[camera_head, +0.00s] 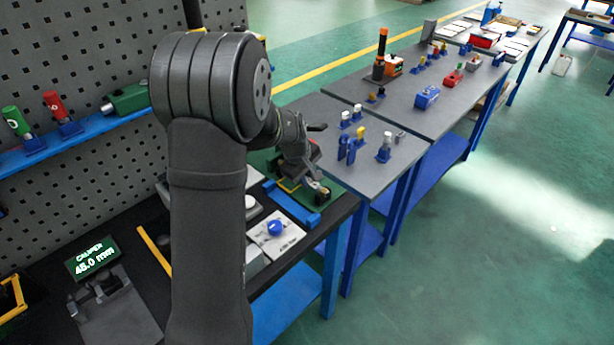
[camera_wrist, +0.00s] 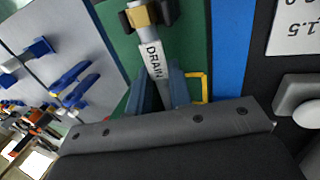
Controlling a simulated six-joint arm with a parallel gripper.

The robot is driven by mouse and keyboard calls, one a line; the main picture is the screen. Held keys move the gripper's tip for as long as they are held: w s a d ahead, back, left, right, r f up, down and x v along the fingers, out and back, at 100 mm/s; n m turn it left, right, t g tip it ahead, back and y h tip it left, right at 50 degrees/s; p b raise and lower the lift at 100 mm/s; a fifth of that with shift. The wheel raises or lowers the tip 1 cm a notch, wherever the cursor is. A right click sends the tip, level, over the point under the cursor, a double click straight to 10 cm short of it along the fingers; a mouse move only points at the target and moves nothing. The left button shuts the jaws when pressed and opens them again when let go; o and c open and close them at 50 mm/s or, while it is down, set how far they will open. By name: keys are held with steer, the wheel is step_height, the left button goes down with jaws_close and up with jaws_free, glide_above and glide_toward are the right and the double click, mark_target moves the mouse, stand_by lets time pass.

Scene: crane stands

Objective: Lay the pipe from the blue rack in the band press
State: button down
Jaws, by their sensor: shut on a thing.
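My gripper (camera_head: 309,176) is over the green area at the far end of the black bench. It is shut on a pale pipe (camera_wrist: 152,58) marked DRAIN, which has a brass-coloured collar at its far end. The fingers also show in the wrist view (camera_wrist: 157,92), one on each side of the pipe. The pipe's near end is hidden by my gripper. A blue bar (camera_head: 291,206), perhaps part of the blue rack, lies beside the green area; it also shows in the wrist view (camera_wrist: 224,50). I cannot pick out the band press with certainty.
A grey table (camera_head: 350,180) beyond holds several small blue and white stands. Another table (camera_head: 440,115) carries an orange-and-black device (camera_head: 385,65). A white plate with a blue knob (camera_head: 275,228) and a caliper display (camera_head: 92,258) are on the black bench. My arm hides part of it.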

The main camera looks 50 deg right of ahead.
steer(key=c, duration=1.2)
jaws_free()
steer(key=shift+c, duration=0.2)
steer(key=v, duration=1.7)
steer(key=shift+r, duration=0.2)
steer(key=shift+a, duration=0.1)
steer(key=x, duration=1.7)
steer(key=shift+f, duration=0.2)
steer(key=shift+r, duration=0.25)
